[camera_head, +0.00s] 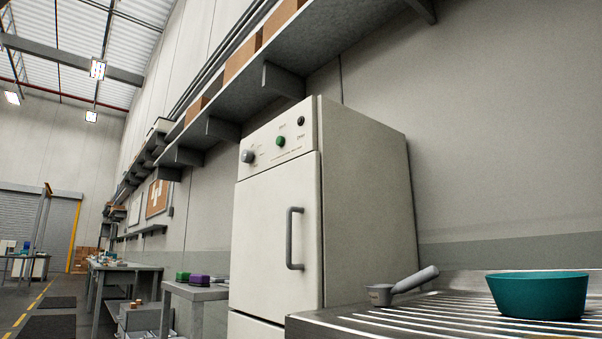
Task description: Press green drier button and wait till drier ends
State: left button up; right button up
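The drier (275,220) is a tall cream cabinet standing against the wall in the middle of the head view. Its door is shut and has a grey vertical handle (294,238). The green button (280,141) is on the panel above the door. A grey knob (247,156) is to its left and a small dark button (301,121) is to its upper right. The panel's lettering is too small to read. Neither of my grippers is in view.
A slatted metal table (420,325) at lower right holds a teal bowl (538,296) and a grey scoop (402,286). A wall shelf (330,42) hangs above the drier. Left of it, a small table (196,292) carries green and purple items. Open floor lies at far left.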

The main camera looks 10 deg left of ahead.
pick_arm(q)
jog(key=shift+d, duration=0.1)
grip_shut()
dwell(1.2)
